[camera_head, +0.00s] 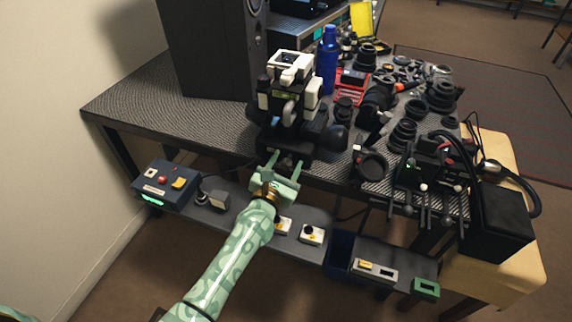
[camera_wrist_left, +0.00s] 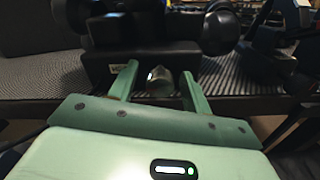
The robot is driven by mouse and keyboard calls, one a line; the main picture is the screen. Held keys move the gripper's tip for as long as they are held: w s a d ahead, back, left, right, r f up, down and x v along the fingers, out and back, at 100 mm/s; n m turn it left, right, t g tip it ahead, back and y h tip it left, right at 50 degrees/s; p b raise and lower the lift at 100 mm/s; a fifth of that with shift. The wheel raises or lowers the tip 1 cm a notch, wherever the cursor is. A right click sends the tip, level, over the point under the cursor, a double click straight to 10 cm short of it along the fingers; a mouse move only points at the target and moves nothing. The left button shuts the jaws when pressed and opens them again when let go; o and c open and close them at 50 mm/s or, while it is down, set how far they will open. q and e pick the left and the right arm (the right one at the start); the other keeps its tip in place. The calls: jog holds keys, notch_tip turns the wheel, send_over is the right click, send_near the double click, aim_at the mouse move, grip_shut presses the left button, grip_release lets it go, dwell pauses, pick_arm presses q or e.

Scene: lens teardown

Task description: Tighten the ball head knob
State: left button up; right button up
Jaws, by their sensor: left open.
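My left gripper (camera_head: 285,162) is at the front edge of the table, below the black-and-white device (camera_head: 290,85). Its two pale green fingers are open and point toward the device's black base (camera_head: 298,148). The left wrist view shows the same fingers (camera_wrist_left: 160,80) apart, with a small grey metallic knob-like part (camera_wrist_left: 159,84) in the gap between them. This part stands out in front of the black base (camera_wrist_left: 140,62). I cannot tell whether it is the ball head knob, or whether either finger touches it. My right gripper is not in view.
A black speaker (camera_head: 212,50) stands left of the device, and a blue bottle (camera_head: 327,58) right behind it. Lenses and small parts crowd the table's right side. A lower shelf holds a control box (camera_head: 165,185) with buttons and small switch boxes. The table's left front is bare.

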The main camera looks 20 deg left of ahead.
pick_arm(q)
jog(key=c, duration=1)
jog(key=shift+m, duration=0.3)
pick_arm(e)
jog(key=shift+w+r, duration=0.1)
pick_arm(q)
jog(key=m+p, duration=0.1)
jog(key=m, duration=0.2)
jog(key=shift+r+p, duration=0.1)
jog(key=shift+p, duration=0.3)
jog(key=m+p, duration=0.1)
jog(key=m, duration=0.4)
jog(key=shift+p, duration=0.3)
jog(key=m+p, duration=0.1)
jog(key=m, duration=0.4)
jog(key=shift+f+m+p, duration=0.2)
jog(key=shift+m+p, duration=0.5)
jog(key=shift+m, duration=1.4)
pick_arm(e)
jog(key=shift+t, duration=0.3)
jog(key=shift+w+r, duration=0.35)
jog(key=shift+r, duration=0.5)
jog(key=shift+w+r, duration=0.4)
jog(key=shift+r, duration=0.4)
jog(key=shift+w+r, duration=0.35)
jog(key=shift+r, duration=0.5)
